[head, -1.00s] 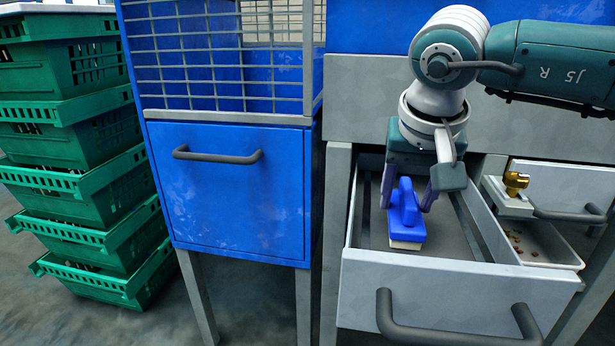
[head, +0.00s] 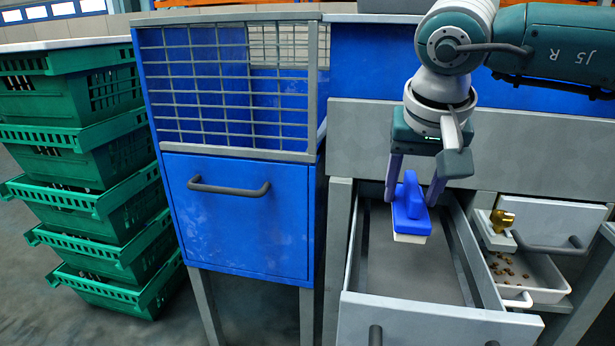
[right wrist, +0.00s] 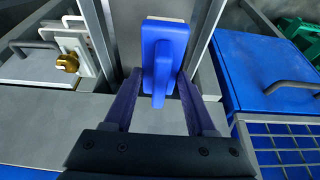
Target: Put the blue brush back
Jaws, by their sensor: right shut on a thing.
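The blue brush (head: 409,205) has a blue handle and body and a pale underside. It is upright between the fingers of my right gripper (head: 416,190), which is shut on it. In the head view it appears over the open grey drawer (head: 478,252), and it looks raised off the drawer floor. In the right wrist view the brush (right wrist: 164,58) shows between the two fingers of my right gripper (right wrist: 160,92). My left gripper is not in view.
Right of the drawer are a small tray (head: 545,285) with brown bits and a brass-coloured fitting (head: 502,220). A blue cabinet (head: 240,220) with a wire cage stands left. Green crates (head: 85,160) are stacked at the far left. The drawer's visible floor is bare.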

